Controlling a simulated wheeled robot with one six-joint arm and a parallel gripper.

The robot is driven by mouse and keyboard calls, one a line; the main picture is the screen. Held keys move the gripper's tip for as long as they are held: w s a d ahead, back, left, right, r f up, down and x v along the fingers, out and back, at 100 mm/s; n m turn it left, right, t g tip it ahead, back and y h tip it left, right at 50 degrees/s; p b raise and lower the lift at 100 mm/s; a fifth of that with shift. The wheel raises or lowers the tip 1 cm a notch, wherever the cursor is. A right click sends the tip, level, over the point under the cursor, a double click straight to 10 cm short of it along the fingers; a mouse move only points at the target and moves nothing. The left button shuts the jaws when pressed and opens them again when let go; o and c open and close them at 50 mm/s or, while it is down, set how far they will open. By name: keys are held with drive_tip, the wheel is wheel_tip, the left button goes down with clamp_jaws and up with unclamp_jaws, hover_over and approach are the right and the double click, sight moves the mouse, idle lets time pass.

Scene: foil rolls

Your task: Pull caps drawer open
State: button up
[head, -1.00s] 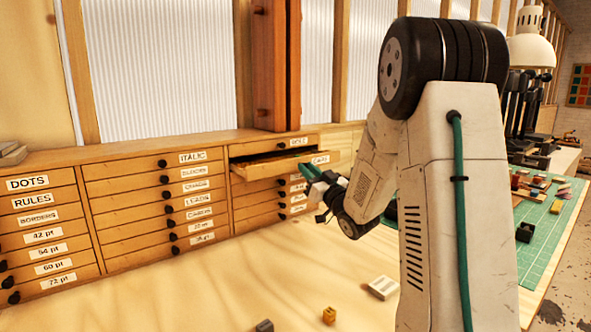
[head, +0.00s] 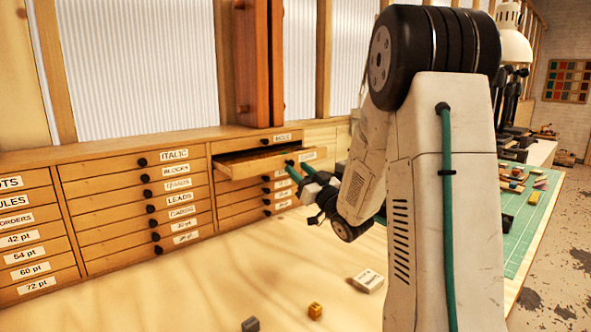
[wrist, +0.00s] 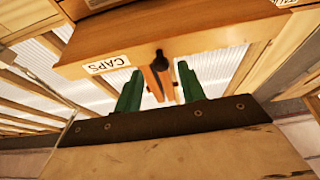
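The caps drawer (head: 263,164) stands partly pulled out, below the closed top drawer of the right-hand column. Its front with the CAPS label (wrist: 107,64) spans the upper wrist view. Its dark round knob (wrist: 159,55) is near the middle of that front. My gripper (wrist: 158,69) has two green fingers standing apart, one on each side of the knob's line and slightly below it in the picture. I see nothing held between them. The gripper also shows at the drawer front in the head view (head: 296,168). Contact with the knob cannot be told.
Closed labelled drawers (head: 150,200) fill the cabinet beside and below. A green mat (head: 520,225) with small pieces lies right.

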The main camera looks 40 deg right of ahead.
drive_tip(key=v, duration=0.6)
idle(0.4)
